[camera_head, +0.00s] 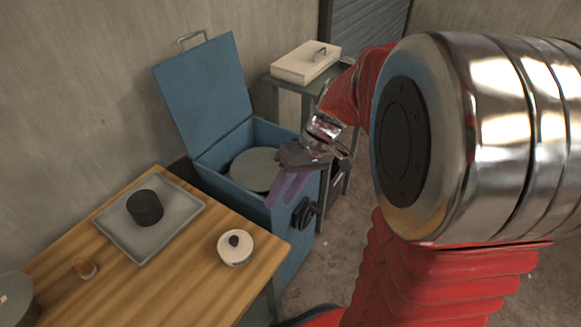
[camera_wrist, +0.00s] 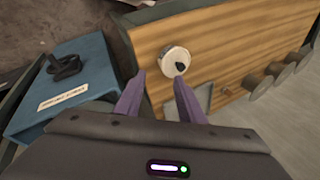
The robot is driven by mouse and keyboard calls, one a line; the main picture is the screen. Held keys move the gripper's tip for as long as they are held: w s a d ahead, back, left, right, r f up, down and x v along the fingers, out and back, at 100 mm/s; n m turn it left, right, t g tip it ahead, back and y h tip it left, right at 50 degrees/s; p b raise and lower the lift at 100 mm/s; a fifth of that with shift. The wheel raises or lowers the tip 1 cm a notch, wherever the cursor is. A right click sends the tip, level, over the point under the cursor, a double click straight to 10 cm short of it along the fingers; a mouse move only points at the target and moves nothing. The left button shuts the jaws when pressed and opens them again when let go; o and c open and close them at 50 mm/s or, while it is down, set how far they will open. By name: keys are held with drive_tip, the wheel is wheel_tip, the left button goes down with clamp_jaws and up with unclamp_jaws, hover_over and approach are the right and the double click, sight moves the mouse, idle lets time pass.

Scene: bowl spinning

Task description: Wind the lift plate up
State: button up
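A blue box (camera_head: 283,235) stands beyond the wooden table with its lid (camera_head: 205,95) raised. The round grey lift plate (camera_head: 255,168) lies level inside, a little below the rim. A black crank knob (camera_head: 304,212) sticks out of the box's side wall; it also shows in the wrist view (camera_wrist: 66,67), at left above a pale label (camera_wrist: 63,96). My gripper (camera_head: 279,204) has purple fingers that point down in front of the box, left of the knob and apart from it. In the wrist view my gripper (camera_wrist: 160,78) is open with nothing between the fingers.
A stand behind the box holds a cream case (camera_head: 300,65). Bare floor lies right of the box.

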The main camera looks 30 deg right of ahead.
drive_tip(key=w+d+f+t+y, duration=0.2)
drive_tip(key=w+d+f+y, duration=0.1)
drive_tip(key=d+f, duration=0.45)
drive_tip(key=w+d+f+t+y, duration=0.2)
drive_tip(key=w+d+f+y, duration=0.15)
drive_tip(key=d+f, duration=0.45)
drive_tip(key=m+t+h, duration=0.3)
drive_tip(key=t, duration=0.8)
approach(320, 213)
drive_tip(key=s+d+f, duration=0.1)
drive_tip(key=s+d, duration=0.2)
drive_tip(key=shift+w+a, duration=0.25)
drive_tip(key=shift+a, duration=0.05)
drive_tip(key=shift+w, duration=0.15)
drive_tip(key=x, duration=1.3)
drive_tip(key=shift+w+a, duration=0.15)
drive_tip(key=shift+a, duration=0.1)
drive_tip(key=shift+c, duration=0.6)
